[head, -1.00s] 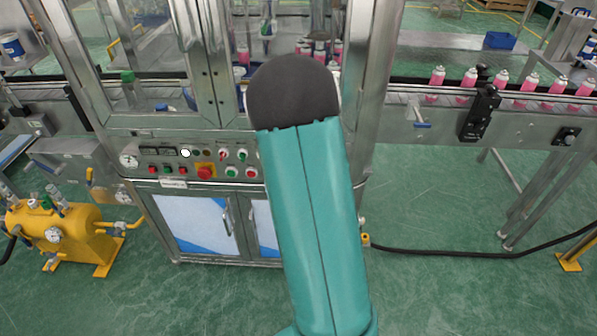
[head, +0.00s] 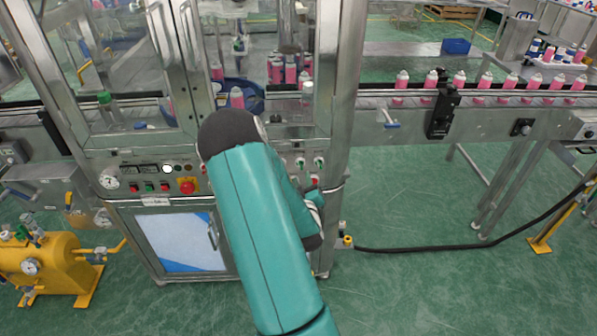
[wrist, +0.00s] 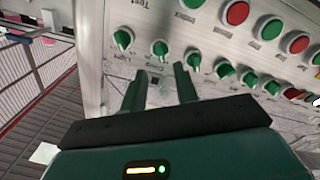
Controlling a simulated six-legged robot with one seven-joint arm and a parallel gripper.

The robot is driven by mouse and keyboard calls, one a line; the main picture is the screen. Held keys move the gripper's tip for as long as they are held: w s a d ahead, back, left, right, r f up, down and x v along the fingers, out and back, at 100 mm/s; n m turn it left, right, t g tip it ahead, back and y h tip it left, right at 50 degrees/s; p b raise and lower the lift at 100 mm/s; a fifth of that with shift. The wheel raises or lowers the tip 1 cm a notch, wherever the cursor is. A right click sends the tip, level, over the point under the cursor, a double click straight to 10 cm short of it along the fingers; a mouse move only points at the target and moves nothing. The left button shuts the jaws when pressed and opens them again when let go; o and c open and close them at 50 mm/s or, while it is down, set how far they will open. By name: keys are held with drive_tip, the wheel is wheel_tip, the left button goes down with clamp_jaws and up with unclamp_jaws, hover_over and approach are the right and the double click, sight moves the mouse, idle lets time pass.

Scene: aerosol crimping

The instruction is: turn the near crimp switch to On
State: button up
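In the wrist view a pale control panel (wrist: 215,35) carries a row of green rotary switches. Two of them, a left one (wrist: 123,38) and a middle one (wrist: 159,49), are near my fingertips; a third (wrist: 193,59) is close to the right finger. The labels are partly legible, and I cannot tell which switch is the near crimp one or its setting. My gripper (wrist: 161,74) is open, its two teal fingers apart with nothing held between them. Contact with a switch cannot be told. In the head view my arm hides part of the panel.
Red and green push buttons (wrist: 235,13) sit close by on the panel. In the head view a red emergency button (head: 187,186) is left of my arm. A conveyor (head: 400,118) with pink cans runs right.

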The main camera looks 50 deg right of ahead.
sight(300, 167)
drive_tip(key=x, duration=0.5)
drive_tip(key=shift+w+d, duration=0.2)
drive_tip(key=shift+w, duration=0.1)
clamp_jaws()
